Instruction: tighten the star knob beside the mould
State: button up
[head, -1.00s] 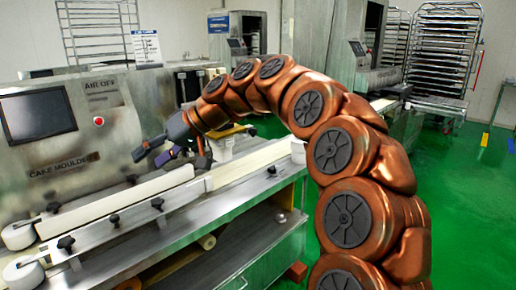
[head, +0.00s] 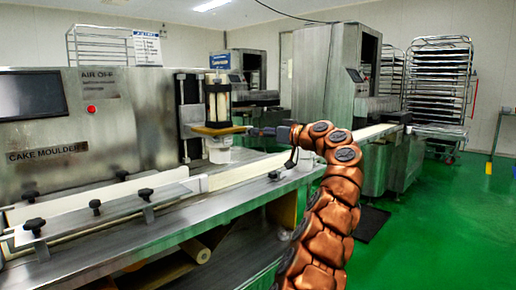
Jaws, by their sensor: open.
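My gripper (head: 260,132) is dark and small in the head view. It points left, its tip close to the right end of the yellow-orange plate of the moulding unit (head: 217,130). The jaws are open; I see nothing held in them. I cannot tell whether the tip touches anything. Above the plate stands a clear cylinder part (head: 218,104), and a white cup-like part (head: 219,152) hangs below. I cannot pick out the star knob beside the mould for certain; it is too small or hidden behind the gripper.
The cake moulder's steel cabinet (head: 70,135) stands at left. A conveyor with white side rails (head: 98,203) and several black knobs (head: 145,194) runs below my gripper. Another steel machine (head: 335,110) and a tray rack (head: 438,85) stand behind.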

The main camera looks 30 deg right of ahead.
jog(key=w+d+f+h, duration=0.1)
jog(key=w, duration=0.5)
jog(key=shift+d+f+t, duration=0.25)
jog(key=shift+f+t, duration=0.05)
jog(key=shift+t, duration=0.1)
dwell(0.4)
jog(key=shift+c, duration=0.2)
jog(key=c, duration=1.1)
